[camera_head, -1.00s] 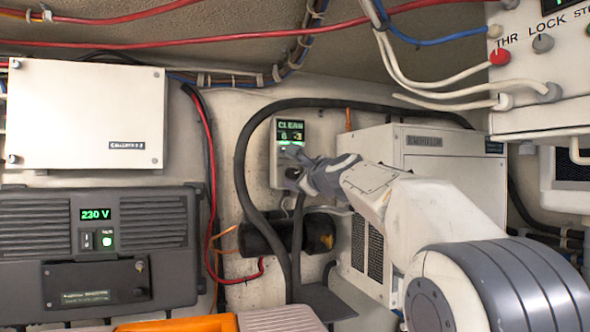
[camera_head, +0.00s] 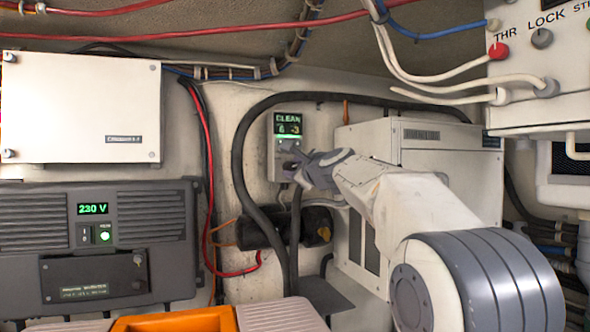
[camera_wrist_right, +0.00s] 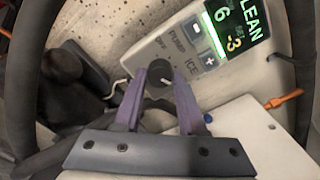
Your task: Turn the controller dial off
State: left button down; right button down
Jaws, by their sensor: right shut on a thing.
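The controller (camera_head: 285,125) is a small pale box on the back wall with a lit green display reading CLEAN. In the right wrist view the controller (camera_wrist_right: 150,53) has a display with CLEAN, 6 and -3, plus and minus buttons, and the printed words OFF, PUMP and ICE. Its dark round dial (camera_wrist_right: 159,78) has a pale pointer mark. My right gripper (camera_wrist_right: 160,92) has its two purple fingers on either side of the dial, shut on it. In the head view my right gripper (camera_head: 293,170) covers most of the dial. My left gripper is not in view.
A black hose (camera_head: 240,165) loops around the controller. A white cabinet (camera_head: 450,160) stands just right of it, behind my right arm. A dark inverter panel (camera_head: 95,240) showing 230 V is at left. An orange tray (camera_head: 180,322) lies at the bottom edge.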

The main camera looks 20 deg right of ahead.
jog(key=n+b, duration=0.1)
jog(key=n, duration=0.2)
jog(key=shift+f, duration=0.1)
jog(key=n+b, duration=0.1)
jog(key=n, duration=0.3)
jog(key=n+b, duration=0.2)
jog(key=n, duration=0.4)
jog(key=shift+n+b, duration=0.3)
jog(key=shift+b, duration=0.1)
jog(key=n+b, duration=0.1)
jog(key=n, duration=0.5)
jog(key=shift+b, duration=0.4)
jog(key=n, duration=0.3)
jog(key=shift+n+b, duration=0.35)
jog(key=shift+n, duration=1.55)
